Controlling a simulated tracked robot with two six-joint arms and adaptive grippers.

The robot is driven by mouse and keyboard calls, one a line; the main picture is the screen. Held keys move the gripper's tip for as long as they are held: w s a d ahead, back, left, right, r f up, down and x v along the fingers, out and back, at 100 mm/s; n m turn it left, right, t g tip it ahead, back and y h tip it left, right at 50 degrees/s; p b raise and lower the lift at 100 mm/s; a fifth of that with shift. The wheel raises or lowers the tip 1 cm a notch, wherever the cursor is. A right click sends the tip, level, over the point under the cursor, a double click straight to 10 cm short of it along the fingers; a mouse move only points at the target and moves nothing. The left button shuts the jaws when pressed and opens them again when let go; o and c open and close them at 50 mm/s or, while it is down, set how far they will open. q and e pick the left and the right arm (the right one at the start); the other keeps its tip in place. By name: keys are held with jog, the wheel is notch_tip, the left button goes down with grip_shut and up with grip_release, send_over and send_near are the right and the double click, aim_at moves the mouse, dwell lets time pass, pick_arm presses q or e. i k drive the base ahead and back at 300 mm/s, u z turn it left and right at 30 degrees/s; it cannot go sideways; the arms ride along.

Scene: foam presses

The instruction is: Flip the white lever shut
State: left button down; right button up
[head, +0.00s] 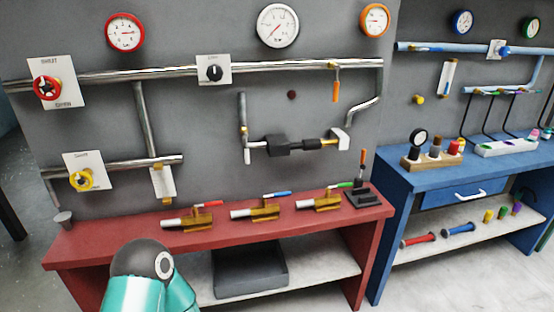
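A white handle (342,138) shows on the grey wall, at the right end of a short dark and brass fitting (291,145). It may be the white lever, and I cannot tell whether it stands open or shut. Another white piece (162,183) hangs under a pipe end at the left; I cannot tell if it is a lever or a plate. Neither of my grippers is in view. Only a teal and dark link of my arm shows at the bottom left, in front of the red bench and well below the wall fittings.
The red bench (110,245) carries several brass valves (264,211) with coloured levers and a black box (367,198) with an upright orange lever. A red wheel (46,88), yellow wheel (81,179), black knob (214,73) and orange lever (336,90) are on the wall. A blue bench (400,178) stands right.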

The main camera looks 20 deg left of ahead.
aim_at(247, 150)
jog(key=z, duration=0.15)
jog(key=i, duration=1)
jog(key=u, duration=0.05)
